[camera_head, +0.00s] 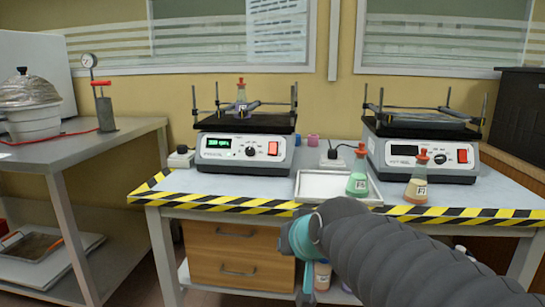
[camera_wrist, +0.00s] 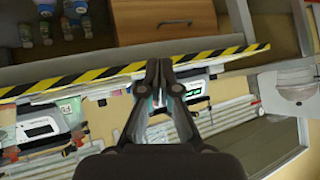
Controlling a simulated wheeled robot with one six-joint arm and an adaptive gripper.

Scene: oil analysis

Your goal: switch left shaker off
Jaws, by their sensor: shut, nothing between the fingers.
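The left shaker (camera_head: 222,167) stands on the bench in the head view, its green display (camera_head: 219,143) lit. Its red switch (camera_head: 273,148) is on the right of the front panel. A flask with a red stopper (camera_head: 241,92) stands on its platform. In the wrist view, which is turned over, the left shaker (camera_wrist: 194,87) shows behind my fingers, partly hidden by them. My gripper (camera_wrist: 159,64) is shut and empty, apparently in front of the shaker; contact cannot be told. In the head view my arm hides the fingers.
The right shaker (camera_head: 405,169) has a dark display. A small box with a black knob (camera_head: 181,158) sits left of the left shaker.

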